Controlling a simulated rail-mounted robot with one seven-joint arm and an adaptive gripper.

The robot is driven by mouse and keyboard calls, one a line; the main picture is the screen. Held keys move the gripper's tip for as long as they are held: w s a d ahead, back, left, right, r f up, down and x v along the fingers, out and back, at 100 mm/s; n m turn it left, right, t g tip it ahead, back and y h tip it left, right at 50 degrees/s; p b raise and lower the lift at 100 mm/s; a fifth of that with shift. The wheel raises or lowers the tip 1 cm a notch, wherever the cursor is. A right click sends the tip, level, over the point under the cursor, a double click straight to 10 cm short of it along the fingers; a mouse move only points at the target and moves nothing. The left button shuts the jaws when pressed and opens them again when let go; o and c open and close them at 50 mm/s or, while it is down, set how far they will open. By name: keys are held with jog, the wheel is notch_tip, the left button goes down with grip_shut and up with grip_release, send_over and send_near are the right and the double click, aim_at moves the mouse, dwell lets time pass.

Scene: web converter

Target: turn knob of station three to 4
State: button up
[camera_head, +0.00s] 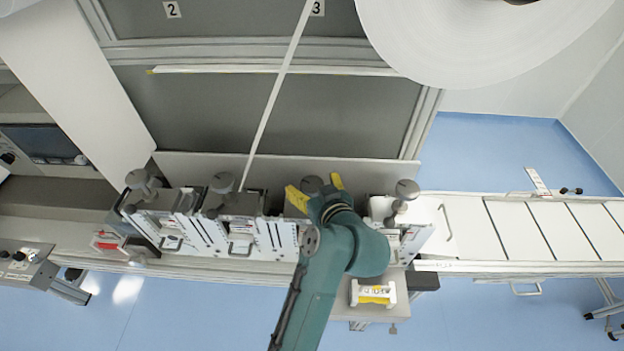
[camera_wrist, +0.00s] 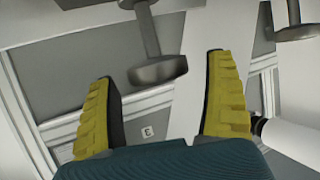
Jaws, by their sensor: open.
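The grey knob of station three (camera_head: 312,185) is the third from the left in a row of similar knobs in the head view. In the wrist view a round grey knob on a stem (camera_wrist: 157,72) shows between my fingertips, with a gap on each side. My gripper (camera_head: 317,190) is open, its yellow fingers on either side of the knob in the head view. It holds nothing; in the wrist view my gripper (camera_wrist: 161,66) shows no contact with the knob. I cannot tell how deep the knob sits between the fingers. No scale is legible.
Neighbouring knobs stand left (camera_head: 222,182) and right (camera_head: 407,189); one also shows at the wrist view's upper right (camera_wrist: 295,32). A big white roll (camera_head: 470,40) hangs above right. A slatted white conveyor (camera_head: 530,230) runs right.

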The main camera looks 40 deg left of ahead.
jog(key=shift+w+a+f, duration=0.2)
jog(key=shift+a+f, duration=0.05)
jog(key=shift+a, duration=0.2)
jog(key=c, duration=1.2)
